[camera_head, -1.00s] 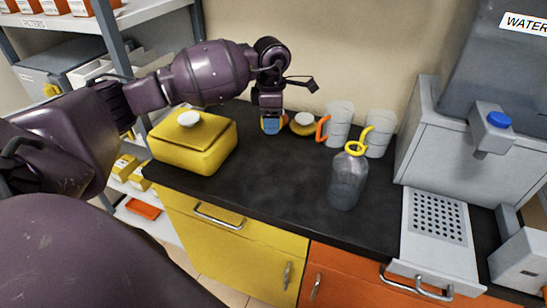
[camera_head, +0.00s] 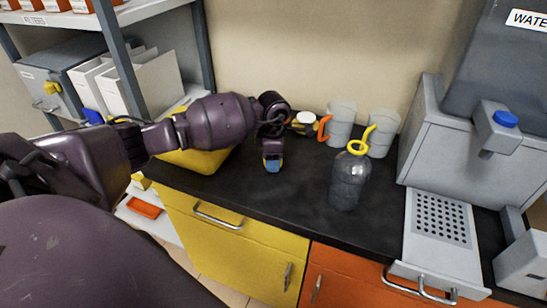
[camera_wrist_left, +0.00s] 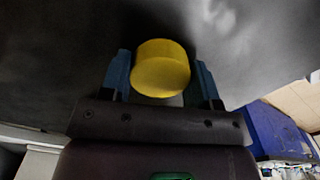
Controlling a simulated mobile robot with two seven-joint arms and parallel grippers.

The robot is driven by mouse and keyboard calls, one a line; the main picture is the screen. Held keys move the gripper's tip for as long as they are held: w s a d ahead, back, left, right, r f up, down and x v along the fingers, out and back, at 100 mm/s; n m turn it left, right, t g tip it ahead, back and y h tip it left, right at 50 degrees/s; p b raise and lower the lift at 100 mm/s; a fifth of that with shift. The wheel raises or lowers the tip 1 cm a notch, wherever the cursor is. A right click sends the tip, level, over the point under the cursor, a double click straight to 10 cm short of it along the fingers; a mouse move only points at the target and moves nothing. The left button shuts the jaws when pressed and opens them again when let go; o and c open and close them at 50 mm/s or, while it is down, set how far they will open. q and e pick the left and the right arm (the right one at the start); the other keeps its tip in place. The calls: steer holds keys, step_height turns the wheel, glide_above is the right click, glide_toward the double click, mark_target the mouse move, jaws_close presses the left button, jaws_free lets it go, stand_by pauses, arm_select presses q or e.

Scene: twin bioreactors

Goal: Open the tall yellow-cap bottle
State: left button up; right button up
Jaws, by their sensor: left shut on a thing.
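A tall clear grey bottle (camera_head: 348,182) stands upright on the black counter, with a yellow ring (camera_head: 357,148) at its neck. I cannot tell whether a lid sits inside that ring. My left gripper (camera_head: 271,165) is left of the bottle and apart from it, low over the counter, pointing down. In the left wrist view my left gripper (camera_wrist_left: 160,85) is shut on a yellow cylindrical cap (camera_wrist_left: 161,70), held between its blue fingers. The head view mostly hides this cap. My right gripper is not in view.
Two clear jugs, one with an orange handle (camera_head: 325,128) and one with a yellow handle (camera_head: 367,134), stand behind the bottle. A white-topped item (camera_head: 304,121) is beside them. A yellow container (camera_head: 195,161) is partly behind my arm. A grey water dispenser (camera_head: 425,150) stands right.

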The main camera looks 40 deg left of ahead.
arm_select(q)
steer(key=shift+f, duration=0.15)
steer(key=o, duration=1)
steer(key=shift+r, duration=0.2)
step_height(320, 180, up, 12)
steer(key=shift+f+p, duration=0.1)
steer(key=shift+p, duration=0.25)
